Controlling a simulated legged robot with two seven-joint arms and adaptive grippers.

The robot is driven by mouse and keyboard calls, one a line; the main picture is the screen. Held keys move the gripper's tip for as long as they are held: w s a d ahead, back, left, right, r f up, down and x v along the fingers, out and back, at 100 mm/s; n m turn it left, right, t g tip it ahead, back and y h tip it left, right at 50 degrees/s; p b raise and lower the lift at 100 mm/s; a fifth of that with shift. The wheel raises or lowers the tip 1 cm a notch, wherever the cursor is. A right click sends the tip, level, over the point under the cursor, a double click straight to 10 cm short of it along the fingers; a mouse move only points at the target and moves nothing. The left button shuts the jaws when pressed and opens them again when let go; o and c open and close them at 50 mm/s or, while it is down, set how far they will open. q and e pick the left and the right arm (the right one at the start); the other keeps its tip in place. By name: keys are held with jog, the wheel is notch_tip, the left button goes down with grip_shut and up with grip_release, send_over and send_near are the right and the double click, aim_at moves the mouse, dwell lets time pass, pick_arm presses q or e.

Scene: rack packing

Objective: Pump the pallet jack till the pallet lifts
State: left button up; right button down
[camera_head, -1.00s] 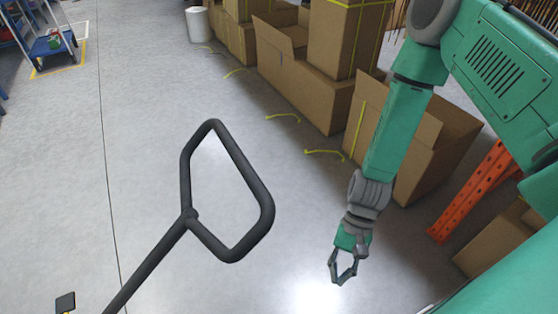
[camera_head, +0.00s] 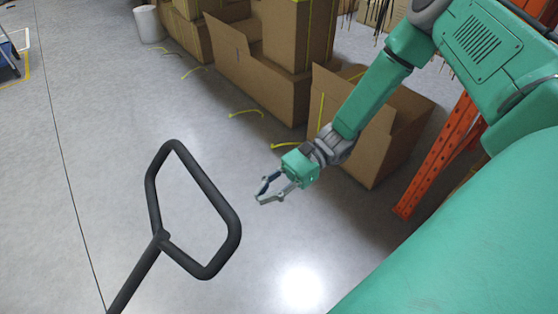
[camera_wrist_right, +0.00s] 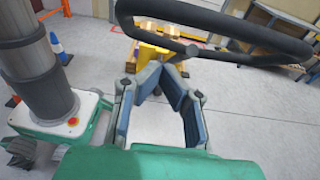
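The pallet jack's dark handle loop (camera_head: 222,205) stands in the lower left of the head view, its shaft running down to the bottom edge. My right gripper (camera_head: 266,192) is just right of the loop, its fingers apart and empty, pointing toward it. In the right wrist view the handle (camera_wrist_right: 215,25) crosses the top, beyond the open fingers (camera_wrist_right: 163,85), not touching as far as I can tell. A yellow part (camera_wrist_right: 150,50), perhaps the jack's body, shows behind the fingers. My left gripper is not in view.
Open cardboard boxes (camera_head: 262,80) stand along the back, with yellow straps (camera_head: 246,112) on the floor. An orange rack upright (camera_head: 437,150) rises at the right. A white bin (camera_head: 149,24) is far left. Blue-and-orange cones (camera_wrist_right: 58,48) show in the wrist view. Floor left of the handle is clear.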

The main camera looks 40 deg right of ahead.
jog(key=a+r, duration=0.2)
jog(key=a, duration=0.3)
jog(key=shift+a+p, duration=0.3)
jog(key=shift+p, duration=0.15)
jog(key=shift+s+r, duration=0.1)
